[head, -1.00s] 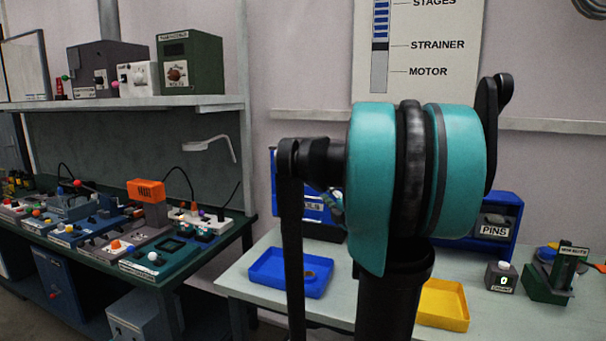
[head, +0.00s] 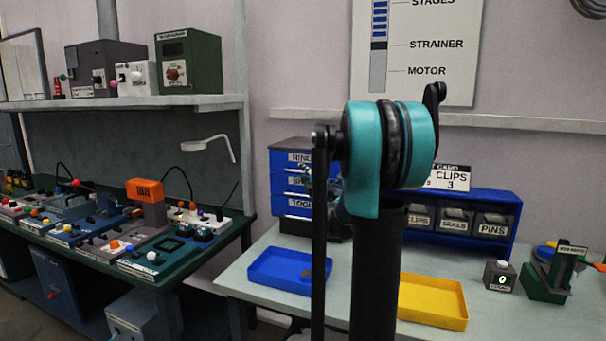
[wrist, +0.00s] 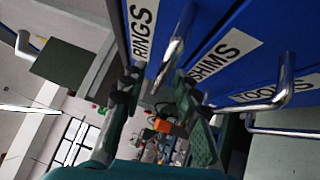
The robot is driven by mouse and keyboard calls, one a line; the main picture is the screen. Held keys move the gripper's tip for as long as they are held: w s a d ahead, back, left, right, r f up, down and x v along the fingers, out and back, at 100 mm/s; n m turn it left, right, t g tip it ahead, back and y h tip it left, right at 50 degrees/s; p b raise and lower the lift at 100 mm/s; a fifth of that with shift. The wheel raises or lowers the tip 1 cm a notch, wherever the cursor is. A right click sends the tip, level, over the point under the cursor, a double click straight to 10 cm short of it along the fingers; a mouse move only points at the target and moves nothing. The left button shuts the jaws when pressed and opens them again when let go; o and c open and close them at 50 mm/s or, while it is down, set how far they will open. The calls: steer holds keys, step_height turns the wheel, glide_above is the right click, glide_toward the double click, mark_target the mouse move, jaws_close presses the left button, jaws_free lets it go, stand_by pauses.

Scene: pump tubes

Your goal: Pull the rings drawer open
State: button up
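The blue rings drawer (head: 283,157) is the top one of the drawer cabinet on the bench. It looks closed in the head view, though my arm hides its right part. In the wrist view its white RINGS label (wrist: 143,28) and chrome bar handle (wrist: 176,42) are close. My gripper (wrist: 155,80) is open, its two dark fingers apart on either side of the handle's near end. I cannot tell whether either finger touches the handle. In the head view my gripper is small and mostly hidden behind my arm.
The shims drawer (wrist: 225,52) and another drawer handle (wrist: 278,92) lie close beside my gripper. A blue tray (head: 276,281) and a yellow tray (head: 433,318) stand on the bench below. Clear bench surface (head: 235,275) lies left of the blue tray.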

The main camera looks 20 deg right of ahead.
steer(key=shift+w+a, duration=0.1)
steer(key=shift+w, duration=0.35)
jaws_close()
